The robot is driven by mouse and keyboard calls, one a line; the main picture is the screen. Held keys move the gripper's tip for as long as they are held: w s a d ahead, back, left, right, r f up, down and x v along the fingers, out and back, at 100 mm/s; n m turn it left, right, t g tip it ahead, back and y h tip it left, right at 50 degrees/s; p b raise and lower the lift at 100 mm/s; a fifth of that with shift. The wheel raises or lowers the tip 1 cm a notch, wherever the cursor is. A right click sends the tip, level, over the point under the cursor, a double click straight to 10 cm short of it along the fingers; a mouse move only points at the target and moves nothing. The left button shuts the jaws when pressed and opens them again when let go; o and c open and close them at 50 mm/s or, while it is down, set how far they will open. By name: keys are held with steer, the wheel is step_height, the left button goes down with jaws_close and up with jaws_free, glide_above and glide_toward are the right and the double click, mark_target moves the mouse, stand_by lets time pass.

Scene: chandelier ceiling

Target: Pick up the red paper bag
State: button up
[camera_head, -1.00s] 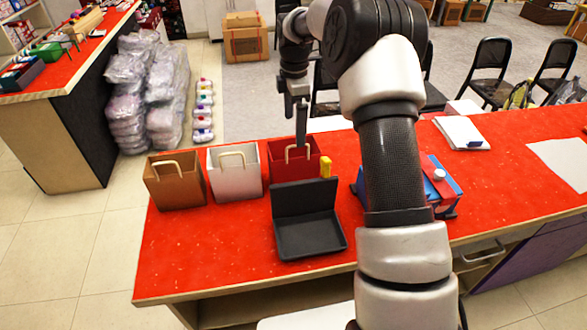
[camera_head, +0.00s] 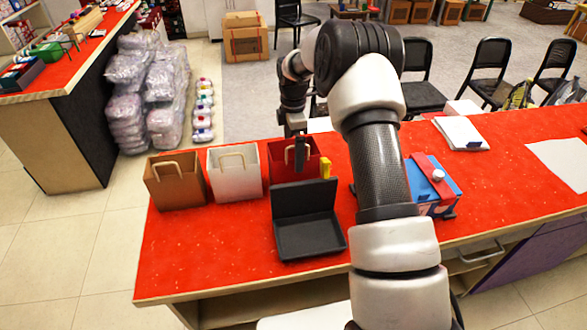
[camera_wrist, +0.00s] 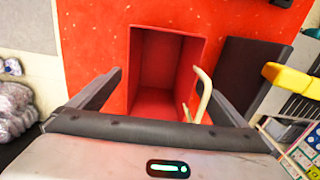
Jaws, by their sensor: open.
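The red paper bag (camera_head: 280,164) stands upright at the far side of the red counter, right of the white bag. My gripper (camera_head: 301,153) is low over its top, and one finger hides part of the bag and its handle. In the wrist view the red bag (camera_wrist: 166,68) has an open, empty-looking top. My gripper (camera_wrist: 164,95) is open there, with one finger on each side of the bag's mouth. The pale curved handle (camera_wrist: 201,97) shows between the fingers, nearer the right one. I cannot tell whether a finger touches the bag.
A white bag (camera_head: 235,177) and a brown bag (camera_head: 174,184) stand to the left. A black tray-like stand (camera_head: 308,235) is in front, with a yellow object (camera_head: 325,168) behind it. A blue box (camera_head: 438,183) is to the right. The counter's front left is clear.

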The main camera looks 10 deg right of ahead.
steer(key=c, duration=1.4)
steer(key=shift+r, duration=0.1)
